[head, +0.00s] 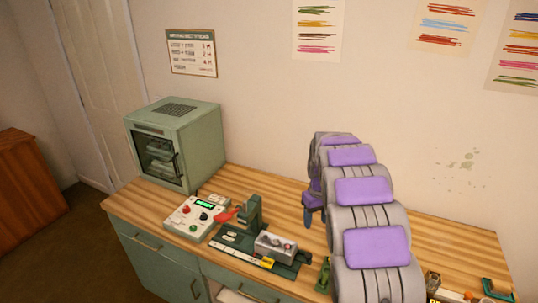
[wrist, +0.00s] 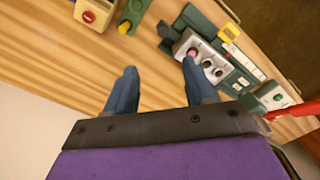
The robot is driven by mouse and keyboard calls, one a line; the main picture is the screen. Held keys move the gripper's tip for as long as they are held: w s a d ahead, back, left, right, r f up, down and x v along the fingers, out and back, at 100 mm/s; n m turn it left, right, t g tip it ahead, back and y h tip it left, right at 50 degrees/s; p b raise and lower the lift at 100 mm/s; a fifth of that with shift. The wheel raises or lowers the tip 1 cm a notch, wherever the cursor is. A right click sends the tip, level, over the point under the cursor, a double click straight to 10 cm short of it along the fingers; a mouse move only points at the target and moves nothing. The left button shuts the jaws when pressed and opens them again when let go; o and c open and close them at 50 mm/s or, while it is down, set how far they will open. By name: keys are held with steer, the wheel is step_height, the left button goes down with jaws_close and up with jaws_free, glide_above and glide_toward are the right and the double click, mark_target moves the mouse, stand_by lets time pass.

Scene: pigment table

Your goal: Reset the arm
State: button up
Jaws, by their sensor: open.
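My arm, grey with purple pads, reaches over the wooden table (head: 285,205) from the front right in the head view. My gripper (head: 314,220) has blue fingers and hangs above the tabletop, right of the green fixture. In the wrist view my gripper (wrist: 159,70) is open, its two fingers spread apart with only bare wood visible between them. A grey block with round wells (head: 275,246) sits on the fixture; it also shows in the wrist view (wrist: 207,66), near the right fingertip, with something pink in one well. I cannot tell the height gap.
A green cabinet (head: 203,146) with a dark glass door stands at the table's back left. A white control box (head: 185,222) with a green display and a press with a red handle (head: 224,216) stand left of my gripper. Small items (head: 432,283) lie at the front right.

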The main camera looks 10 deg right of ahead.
steer(key=s+a+r, duration=0.3)
steer(key=s, duration=0.4)
steer(key=s+a+r+m+b, duration=0.1)
steer(key=s+a+r, duration=0.2)
steer(key=s, duration=0.3)
steer(key=s+a+r, duration=0.3)
steer(key=s, duration=0.4)
steer(key=s+a+f+g, duration=0.1)
steer(key=s+a, duration=0.1)
steer(key=s, duration=0.9)
steer(key=s+a+f+b, duration=0.1)
steer(key=s+a, duration=0.2)
steer(key=s, duration=0.9)
steer(key=shift+f+m+g, duration=0.15)
steer(key=shift+m+g, duration=0.25)
